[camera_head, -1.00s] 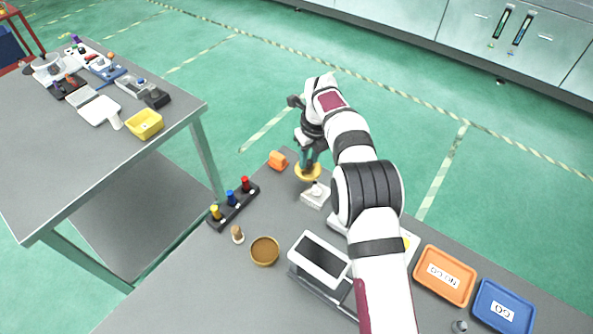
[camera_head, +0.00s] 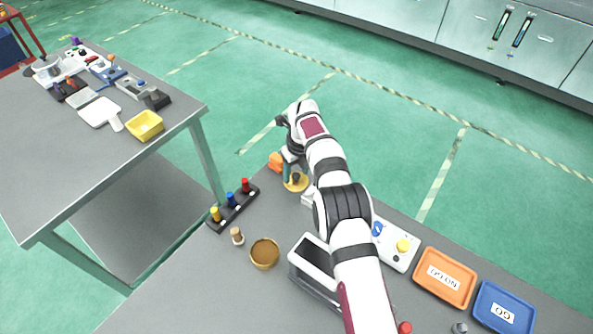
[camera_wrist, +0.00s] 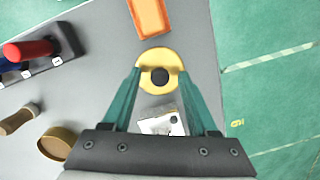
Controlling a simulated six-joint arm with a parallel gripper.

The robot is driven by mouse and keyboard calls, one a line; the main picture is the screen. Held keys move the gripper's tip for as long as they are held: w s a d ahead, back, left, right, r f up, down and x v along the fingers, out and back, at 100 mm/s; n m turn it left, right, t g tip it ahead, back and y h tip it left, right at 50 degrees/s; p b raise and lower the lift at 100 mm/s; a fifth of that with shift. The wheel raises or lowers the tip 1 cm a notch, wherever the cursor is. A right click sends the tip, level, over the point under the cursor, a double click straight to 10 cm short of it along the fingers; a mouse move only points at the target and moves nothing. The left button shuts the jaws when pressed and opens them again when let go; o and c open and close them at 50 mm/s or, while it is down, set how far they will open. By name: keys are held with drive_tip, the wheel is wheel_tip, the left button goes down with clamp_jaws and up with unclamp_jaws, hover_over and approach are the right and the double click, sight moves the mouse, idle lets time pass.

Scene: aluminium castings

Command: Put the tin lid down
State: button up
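The tin lid (camera_head: 297,183) is a gold disc with a dark knob, near the table's far corner beside an orange block. In the wrist view the lid (camera_wrist: 158,56) lies between the teal fingertips of my gripper (camera_wrist: 160,72), which meet its two sides. My gripper (camera_head: 292,176) is shut on the lid in the head view. The lid looks level and close to the tabletop; I cannot tell whether it touches. A round gold tin (camera_head: 264,253) with a brown inside stands open nearer the front, and its edge shows in the wrist view (camera_wrist: 58,143).
The orange block (camera_head: 275,161) is just beyond the lid. A small white device (camera_wrist: 162,121) is just nearer. Orange (camera_head: 444,277) and blue (camera_head: 504,307) trays are right. Bare tabletop lies left of the lid.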

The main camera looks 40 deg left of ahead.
sight(300, 185)
wheel_tip(300, 185, up, 12)
drive_tip(key=d, duration=0.2)
drive_tip(key=s+d+r+n, duration=0.2)
drive_tip(key=d+r+n, duration=0.3)
drive_tip(key=d, duration=0.7)
drive_tip(key=s+d+r+n, duration=0.2)
drive_tip(key=s+d+r, duration=0.1)
drive_tip(key=d+r, duration=0.65)
drive_tip(key=s+d+f+n, duration=0.3)
drive_tip(key=s+d+n, duration=0.2)
drive_tip(key=s+d, duration=0.3)
drive_tip(key=s+d+f+n+g, duration=0.1)
drive_tip(key=s+d+f+n, duration=0.2)
drive_tip(key=s+d, duration=0.5)
drive_tip(key=s+n, duration=0.1)
drive_tip(key=s, duration=0.6)
drive_tip(key=shift+s+d+n, duration=0.3)
drive_tip(key=shift+n, duration=0.1)
